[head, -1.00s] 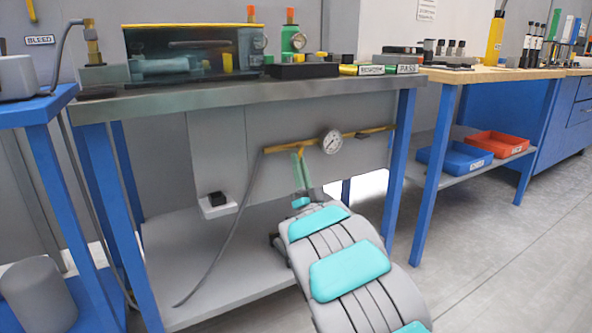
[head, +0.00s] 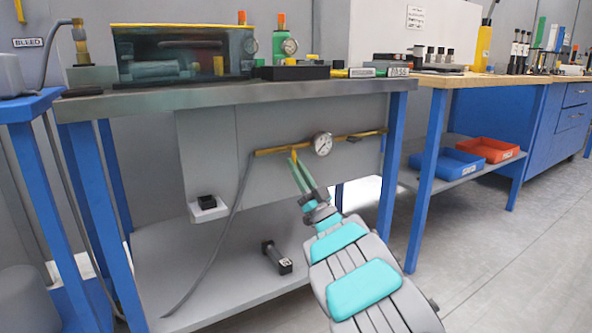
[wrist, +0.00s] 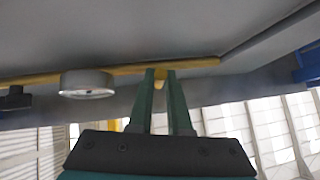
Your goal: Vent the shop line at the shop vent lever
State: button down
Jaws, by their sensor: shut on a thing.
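A brass pipe (head: 270,152) with a round white-faced gauge (head: 322,144) runs along the grey panel under the steel bench. A short yellow lever (head: 293,154) hangs from the pipe, left of the gauge. My gripper (head: 296,163) reaches up to it from below, its green fingers on the lever. In the wrist view, my gripper (wrist: 161,80) has the yellow lever (wrist: 160,77) between its fingertips, which partly hide it. The gauge (wrist: 87,84) is left of the fingers there. No label on the lever is readable.
A black cylinder (head: 277,257) lies on that shelf. A blue bench leg (head: 397,170) stands right of my arm.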

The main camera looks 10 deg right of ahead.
jog(key=shift+r, duration=0.1)
dwell(0.3)
jog(key=c, duration=0.9)
grip_release()
jog(key=shift+o, duration=0.2)
